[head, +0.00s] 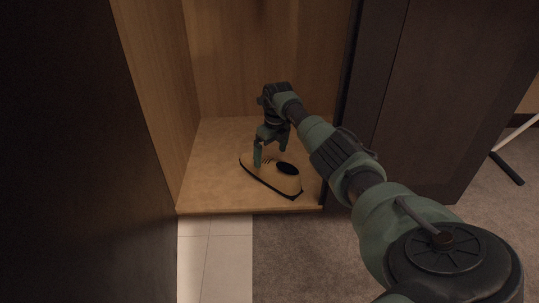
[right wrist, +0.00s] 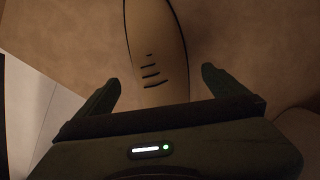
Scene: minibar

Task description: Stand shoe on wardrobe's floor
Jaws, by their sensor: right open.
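A tan shoe (head: 283,179) with a dark sole edge and a dark opening is on the wardrobe's wooden floor (head: 215,165), near the front edge. It looks upright on its sole. My right gripper (head: 270,158) is above the shoe with its fingers open. In the right wrist view the shoe (right wrist: 158,50), with its dark lace marks, lies ahead of and between the two spread fingers (right wrist: 160,90), with a gap on each side. Part of the shoe is hidden behind my gripper in that view. My left gripper is not in view.
The wardrobe's wooden left wall (head: 160,90) and back wall (head: 265,60) enclose the floor. A dark panel (head: 80,150) stands at the left and a dark door (head: 430,100) at the right. Pale tiles (head: 215,260) and grey carpet (head: 300,260) lie in front.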

